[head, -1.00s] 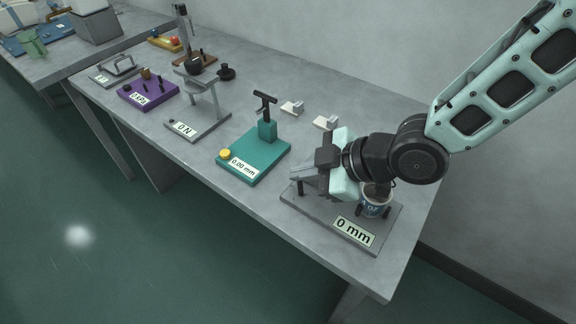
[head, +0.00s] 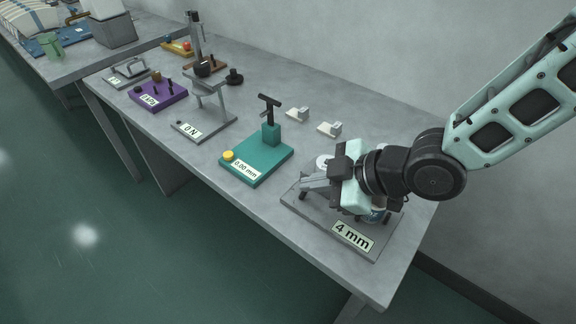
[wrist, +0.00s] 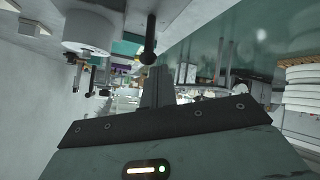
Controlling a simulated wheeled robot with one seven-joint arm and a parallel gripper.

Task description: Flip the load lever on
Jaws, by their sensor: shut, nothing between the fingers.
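The grey station with the display reading "4 mm" (head: 352,236) stands at the near right end of the table. My gripper (head: 312,184) is over this station, with its fingers pointing left, shut and empty. Its fingers also show in the wrist view (wrist: 156,84). A black rod with a round knob (wrist: 149,45), which looks like the load lever, is at the fingertips in the wrist view; I cannot tell if they touch. A white cylinder (wrist: 88,32) is left of it. A cup (head: 378,216) on the station is mostly hidden under my gripper.
A teal gauge stand (head: 262,168) reading "0.00 mm" stands to the left. Beyond it are a grey "0 N" stand (head: 205,125) and a purple box (head: 157,95). The table's front edge is close to the station.

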